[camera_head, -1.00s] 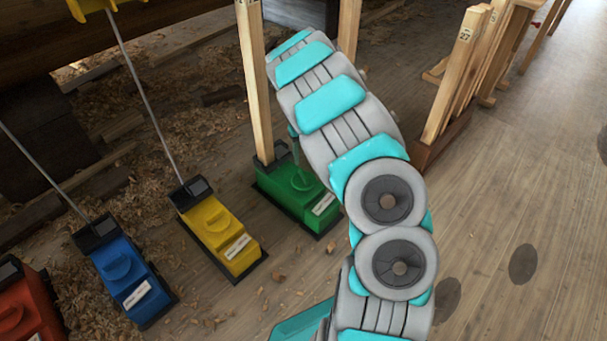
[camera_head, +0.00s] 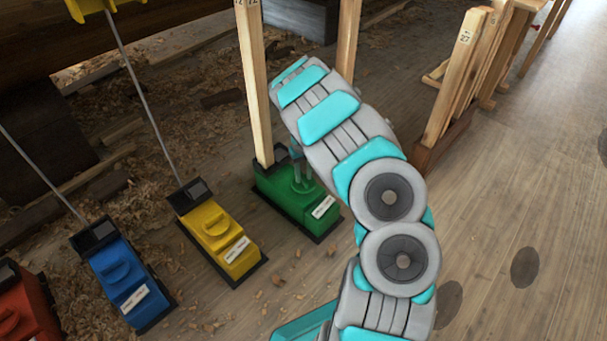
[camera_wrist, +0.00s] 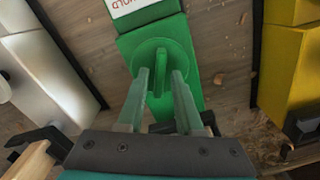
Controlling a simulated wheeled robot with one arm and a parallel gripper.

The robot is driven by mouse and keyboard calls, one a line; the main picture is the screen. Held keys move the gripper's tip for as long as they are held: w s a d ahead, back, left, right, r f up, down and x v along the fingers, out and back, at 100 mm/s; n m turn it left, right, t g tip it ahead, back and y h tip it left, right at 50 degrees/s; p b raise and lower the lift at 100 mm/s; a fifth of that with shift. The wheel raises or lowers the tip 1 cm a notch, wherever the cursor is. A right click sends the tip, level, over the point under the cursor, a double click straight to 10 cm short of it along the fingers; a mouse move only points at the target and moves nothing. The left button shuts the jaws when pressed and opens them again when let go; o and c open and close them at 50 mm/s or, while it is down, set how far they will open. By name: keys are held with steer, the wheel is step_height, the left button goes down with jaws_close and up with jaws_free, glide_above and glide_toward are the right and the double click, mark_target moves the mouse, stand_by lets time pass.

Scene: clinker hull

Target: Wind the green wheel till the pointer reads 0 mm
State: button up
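The green wheel (camera_wrist: 160,52) is a round knob with a raised bar (camera_wrist: 160,72) across it, on top of the green box (camera_wrist: 197,88). The box also shows in the head view (camera_head: 277,190), at the foot of a wooden post. My gripper (camera_wrist: 161,76) is over the wheel. Its two fingers are apart, one on each side of the bar, with gaps visible between them and the bar. In the head view my gripper (camera_head: 299,168) reaches down to the wheel and partly hides it. I cannot make out a pointer or scale in either view.
A yellow box (camera_head: 208,222), a blue box (camera_head: 122,275) and a red box (camera_head: 28,310) stand in a row to the left. Wooden posts (camera_head: 256,90) rise close by the green box. Wood shavings litter the floor. Open floor (camera_head: 520,180) lies to the right.

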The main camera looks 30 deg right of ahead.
jaws_close()
steer(key=shift+a+m, duration=0.1)
steer(key=shift+m, duration=0.3)
steer(key=m+p, duration=0.1)
steer(key=m, duration=0.2)
steer(key=shift+r+m, duration=0.1)
steer(key=shift+m, duration=0.2)
steer(key=m, duration=0.3)
steer(key=shift+m+p, duration=0.3)
steer(key=shift+p, duration=0.05)
steer(key=shift+m, duration=1.6)
steer(key=shift+o, duration=1)
jaws_free()
